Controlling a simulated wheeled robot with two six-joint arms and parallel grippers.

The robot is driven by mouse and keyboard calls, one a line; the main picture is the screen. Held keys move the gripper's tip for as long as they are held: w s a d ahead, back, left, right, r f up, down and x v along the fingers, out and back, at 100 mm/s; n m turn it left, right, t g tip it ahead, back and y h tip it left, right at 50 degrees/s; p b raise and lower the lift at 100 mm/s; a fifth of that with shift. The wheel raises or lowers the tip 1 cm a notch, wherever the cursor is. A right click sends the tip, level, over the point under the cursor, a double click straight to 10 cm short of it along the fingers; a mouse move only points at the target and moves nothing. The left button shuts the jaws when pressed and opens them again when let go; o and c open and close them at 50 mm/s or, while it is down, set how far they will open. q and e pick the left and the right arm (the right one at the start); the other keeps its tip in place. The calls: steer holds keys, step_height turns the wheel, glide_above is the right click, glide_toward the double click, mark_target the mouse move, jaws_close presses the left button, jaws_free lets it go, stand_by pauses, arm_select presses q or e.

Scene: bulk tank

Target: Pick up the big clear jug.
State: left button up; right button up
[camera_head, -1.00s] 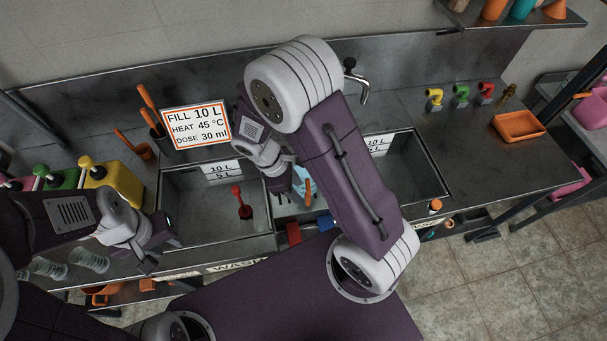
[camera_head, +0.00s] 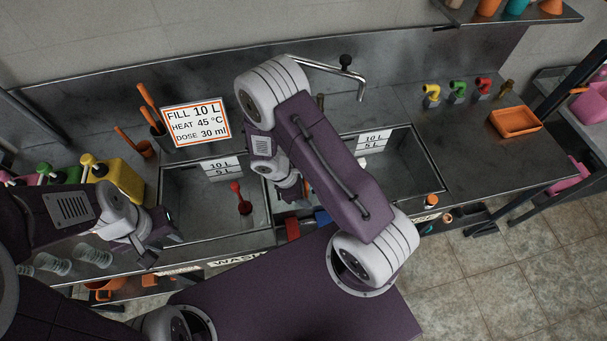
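I cannot pick out a big clear jug for certain. Two small clear ribbed vessels, one at the far left (camera_head: 52,264) and one beside it (camera_head: 98,256), stand on the counter's front left, close to my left arm. My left gripper (camera_head: 163,243) has its fingers apart, seems empty, and hangs near the front edge of the left basin. My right gripper (camera_head: 291,190) points down near the divider between the basins. My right arm covers much of it, so its fingers and anything between them are unclear.
The left basin (camera_head: 185,205) holds a red plunger-like tool (camera_head: 241,199). The right basin (camera_head: 410,165) is partly behind my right arm. A sign (camera_head: 197,123), yellow container (camera_head: 119,182), tap (camera_head: 345,73) and orange tray (camera_head: 515,122) stand around them.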

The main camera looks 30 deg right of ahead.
steer(key=shift+w, duration=0.1)
jaws_close()
stand_by(1.3)
